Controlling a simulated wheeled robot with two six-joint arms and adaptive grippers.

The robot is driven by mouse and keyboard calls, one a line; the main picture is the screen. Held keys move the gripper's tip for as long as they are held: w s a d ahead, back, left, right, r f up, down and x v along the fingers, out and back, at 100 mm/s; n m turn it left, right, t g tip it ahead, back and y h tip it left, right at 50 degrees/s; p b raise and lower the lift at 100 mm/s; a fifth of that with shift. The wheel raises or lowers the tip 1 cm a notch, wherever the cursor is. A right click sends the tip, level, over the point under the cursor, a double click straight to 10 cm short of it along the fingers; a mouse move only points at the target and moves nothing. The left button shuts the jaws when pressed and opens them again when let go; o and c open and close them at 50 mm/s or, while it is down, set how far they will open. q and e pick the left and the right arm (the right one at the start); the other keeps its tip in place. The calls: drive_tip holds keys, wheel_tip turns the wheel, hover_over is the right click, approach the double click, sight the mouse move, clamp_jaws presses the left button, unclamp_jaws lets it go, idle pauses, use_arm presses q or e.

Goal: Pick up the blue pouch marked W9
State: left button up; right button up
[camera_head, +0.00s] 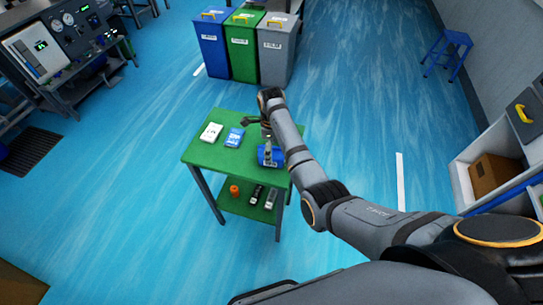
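A green table (204,152) stands on the blue floor. A blue pouch (234,137) with a small pale marking lies on its top, near the middle of the back edge. The marking is too small to read. A white pouch (211,132) with a label lies to its left. My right gripper (267,143) points down over the right part of the tabletop, to the right of the blue pouch and apart from it. Its fingers are too small and dark to tell open from shut. A blue object (274,157) is under it, partly hidden. My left gripper is not in view.
The table's lower shelf holds an orange item (234,190) and dark bottle-like items (257,194). Blue (211,50), green (242,55) and grey (276,57) bins stand behind. A blue stool (448,52) is at right. Floor left of the table is clear.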

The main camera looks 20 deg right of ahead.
drive_tip(key=f, duration=0.2)
drive_tip(key=shift+s+d+f, duration=0.15)
drive_tip(key=shift+s+f, duration=0.05)
drive_tip(key=shift+f, duration=0.75)
drive_tip(key=shift+w, duration=0.1)
drive_tip(key=c, duration=1)
drive_tip(key=shift+c, duration=1.2)
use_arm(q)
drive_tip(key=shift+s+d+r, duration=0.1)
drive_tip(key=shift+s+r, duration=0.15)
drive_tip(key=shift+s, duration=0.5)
use_arm(e)
drive_tip(key=shift+c, duration=0.2)
